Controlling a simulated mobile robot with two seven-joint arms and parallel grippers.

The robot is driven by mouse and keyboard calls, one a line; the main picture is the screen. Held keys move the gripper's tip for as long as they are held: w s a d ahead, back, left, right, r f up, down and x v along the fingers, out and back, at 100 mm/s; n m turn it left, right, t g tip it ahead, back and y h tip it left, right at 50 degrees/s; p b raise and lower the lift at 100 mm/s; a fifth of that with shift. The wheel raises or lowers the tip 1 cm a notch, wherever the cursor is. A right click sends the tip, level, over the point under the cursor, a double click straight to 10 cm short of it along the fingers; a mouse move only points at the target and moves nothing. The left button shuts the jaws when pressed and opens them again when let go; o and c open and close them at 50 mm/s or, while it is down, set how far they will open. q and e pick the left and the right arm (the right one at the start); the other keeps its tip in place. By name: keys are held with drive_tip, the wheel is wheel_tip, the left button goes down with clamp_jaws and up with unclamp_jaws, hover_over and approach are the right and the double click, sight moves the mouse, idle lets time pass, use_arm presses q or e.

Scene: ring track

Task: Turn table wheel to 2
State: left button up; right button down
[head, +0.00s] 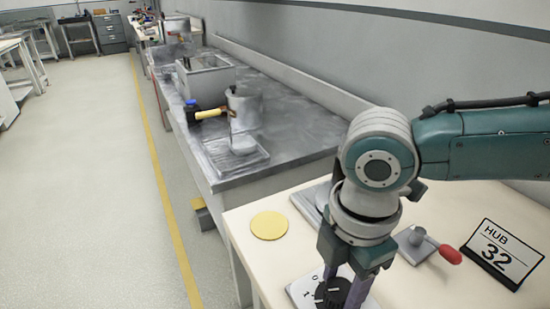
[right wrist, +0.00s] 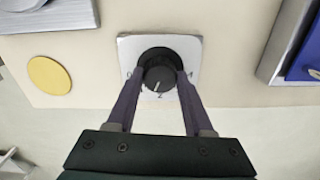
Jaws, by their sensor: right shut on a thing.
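The table wheel is a black round knob (right wrist: 159,73) on a pale square plate (right wrist: 128,47) with printed numbers. In the right wrist view, a white mark on the knob points down, close to the 2 and slightly left of it. A 0 shows at the plate's left. The knob also shows at the bottom of the head view (head: 333,292), partly covered by my fingers. My right gripper (right wrist: 160,78) has one finger on each side of the knob and is shut on it. My left gripper is in neither view.
A yellow disc (head: 269,225) lies left of the plate on the table (head: 246,268). A red-handled lever (head: 425,246) and a "HUB 32" sign (head: 502,254) stand to the right. A grey bench (head: 285,140) with a metal cylinder (head: 243,118) is behind.

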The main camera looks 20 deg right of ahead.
sight(340, 289)
drive_tip(key=shift+a+n+p, duration=0.1)
drive_tip(key=shift+n+p, duration=0.45)
drive_tip(key=shift+n, duration=1.55)
drive_tip(key=shift+c, duration=1.4)
unclamp_jaws()
wheel_tip(340, 289, up, 10)
drive_tip(key=p, duration=0.2)
